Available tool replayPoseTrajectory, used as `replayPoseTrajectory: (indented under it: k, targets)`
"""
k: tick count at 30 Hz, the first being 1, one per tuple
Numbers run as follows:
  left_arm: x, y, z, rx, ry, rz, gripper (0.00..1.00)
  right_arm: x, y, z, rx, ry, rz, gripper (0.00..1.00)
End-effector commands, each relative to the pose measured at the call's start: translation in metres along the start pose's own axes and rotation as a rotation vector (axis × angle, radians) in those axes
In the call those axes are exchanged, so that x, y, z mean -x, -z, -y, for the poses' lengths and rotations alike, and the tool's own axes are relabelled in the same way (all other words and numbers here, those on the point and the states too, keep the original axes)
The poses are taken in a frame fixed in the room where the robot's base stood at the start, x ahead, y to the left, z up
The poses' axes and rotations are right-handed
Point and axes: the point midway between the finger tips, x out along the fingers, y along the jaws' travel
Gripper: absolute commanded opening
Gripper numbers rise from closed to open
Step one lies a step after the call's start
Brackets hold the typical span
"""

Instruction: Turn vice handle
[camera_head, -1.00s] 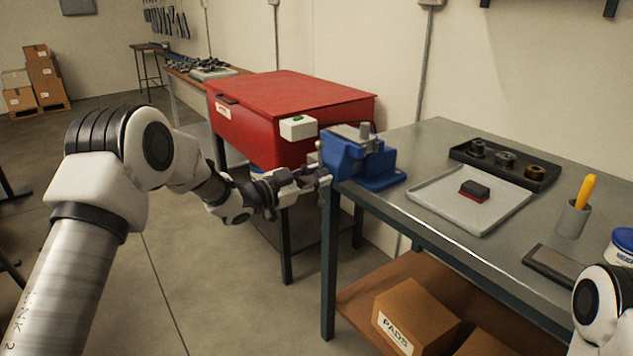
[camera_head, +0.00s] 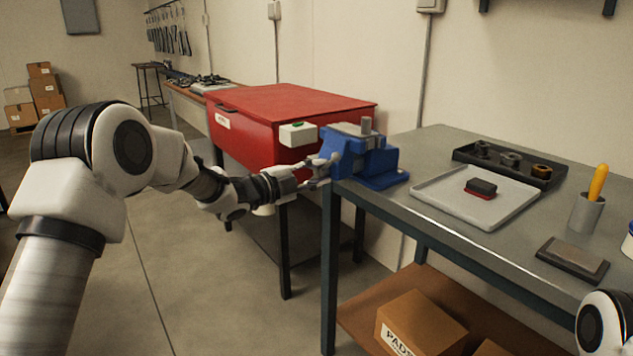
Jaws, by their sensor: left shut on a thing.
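The blue vice (camera_head: 372,162) is mounted at the left end of the grey workbench (camera_head: 455,150). A grey metal block sits at its top. My left gripper (camera_head: 322,168) reaches in from the left and is shut at the vice's front, on the vice handle. The handle is small and mostly hidden by the fingers, so its angle is hard to tell. Of my right arm only a white and black link shows at the lower right edge; its gripper is out of view.
A red cabinet (camera_head: 285,103) with a small white box (camera_head: 298,134) stands close behind my left gripper. The bench carries a grey tray (camera_head: 440,194) with a dark red-edged block, a black parts tray (camera_head: 530,176), a cup (camera_head: 586,215) and a dark plate (camera_head: 572,260).

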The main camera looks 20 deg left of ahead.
Motion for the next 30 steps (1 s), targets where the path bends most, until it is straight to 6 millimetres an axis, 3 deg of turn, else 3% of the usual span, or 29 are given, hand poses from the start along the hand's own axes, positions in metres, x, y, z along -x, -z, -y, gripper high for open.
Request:
replayPoseTrajectory:
  k: [7, 22, 23, 24, 25, 30]
  targets:
    - [-0.0004, 0.0003, 0.0013, -0.088, 0.004, 0.000, 0.00, -0.0097, 0.0000, -0.0001, 0.000, 0.000, 0.000, 0.40]
    - [-0.0005, 0.0006, 0.0027, -0.109, 0.004, 0.000, 0.00, -0.0103, 0.0000, -0.0001, 0.000, 0.000, 0.000, 0.40]
    - [-0.0005, 0.0006, 0.0027, -0.109, 0.004, 0.000, 0.37, -0.0103, 0.0000, -0.0001, 0.000, 0.000, 0.000, 0.40]
    - [-0.0005, 0.0006, 0.0025, -0.109, 0.004, 0.000, 0.51, -0.0103, 0.0000, -0.0001, 0.000, 0.000, 0.000, 0.40]
    - [-0.0005, 0.0006, 0.0023, -0.108, 0.004, 0.000, 0.55, -0.0103, 0.0000, -0.0001, 0.000, 0.000, 0.000, 0.40]
    - [-0.0003, 0.0004, 0.0014, -0.107, 0.002, 0.000, 0.55, -0.0104, 0.0000, -0.0001, 0.000, 0.000, 0.000, 0.40]
